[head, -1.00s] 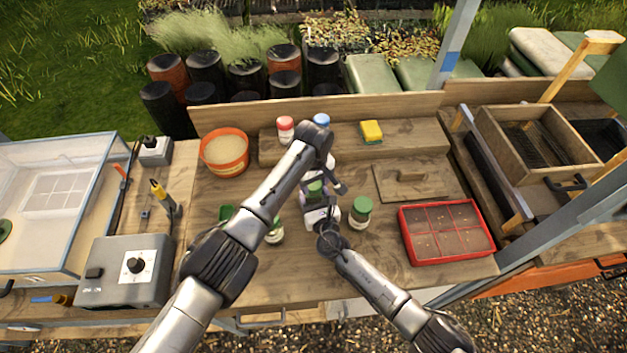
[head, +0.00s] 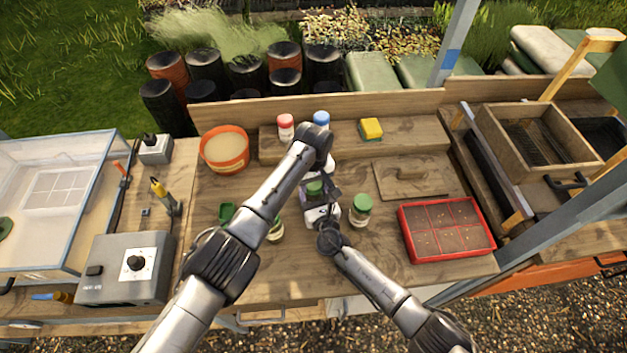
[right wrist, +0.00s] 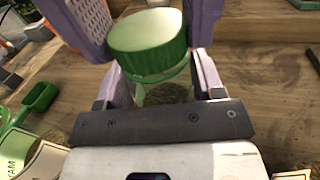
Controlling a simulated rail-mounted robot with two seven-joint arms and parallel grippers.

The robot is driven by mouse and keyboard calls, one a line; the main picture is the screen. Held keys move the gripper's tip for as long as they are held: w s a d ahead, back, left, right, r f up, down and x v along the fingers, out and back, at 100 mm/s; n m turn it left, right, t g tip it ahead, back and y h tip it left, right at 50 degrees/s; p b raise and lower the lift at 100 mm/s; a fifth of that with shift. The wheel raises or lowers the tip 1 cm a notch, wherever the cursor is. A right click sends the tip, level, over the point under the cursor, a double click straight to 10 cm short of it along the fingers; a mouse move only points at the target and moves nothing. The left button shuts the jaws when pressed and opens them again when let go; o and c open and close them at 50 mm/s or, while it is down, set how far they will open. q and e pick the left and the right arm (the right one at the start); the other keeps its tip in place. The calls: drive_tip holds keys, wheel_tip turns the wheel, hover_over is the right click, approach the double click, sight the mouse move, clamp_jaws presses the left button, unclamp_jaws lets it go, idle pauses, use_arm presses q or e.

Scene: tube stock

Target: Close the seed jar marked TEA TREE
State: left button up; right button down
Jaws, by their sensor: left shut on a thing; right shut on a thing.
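A glass jar (right wrist: 165,92) with a green lid (right wrist: 148,42) stands between my two grippers. In the head view the green lid (head: 315,188) shows under my left wrist. My left gripper (head: 321,184) comes from above and is shut on the lid; its purple fingers flank the lid in the right wrist view. My right gripper (right wrist: 160,85) is shut on the jar's body, just below the lid. The lid sits on the jar's mouth; I cannot tell how tight it is. The held jar's label is hidden, so its name cannot be read.
Red-lidded (head: 285,128) and blue-lidded (head: 321,119) containers stand on the rear shelf. A red seed tray (head: 445,230) lies to the right.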

use_arm(q)
drive_tip(key=m, duration=0.8)
drive_tip(key=shift+a, duration=0.1)
drive_tip(key=m, duration=0.5)
drive_tip(key=shift+m, duration=0.4)
drive_tip(key=m, duration=0.5)
drive_tip(key=shift+w+m, duration=0.1)
drive_tip(key=shift+m, duration=0.3)
drive_tip(key=m, duration=1.1)
drive_tip(key=shift+w+m, duration=0.1)
drive_tip(key=shift+m, duration=0.3)
drive_tip(key=m, duration=0.7)
drive_tip(key=shift+m, duration=0.4)
drive_tip(key=m, duration=0.4)
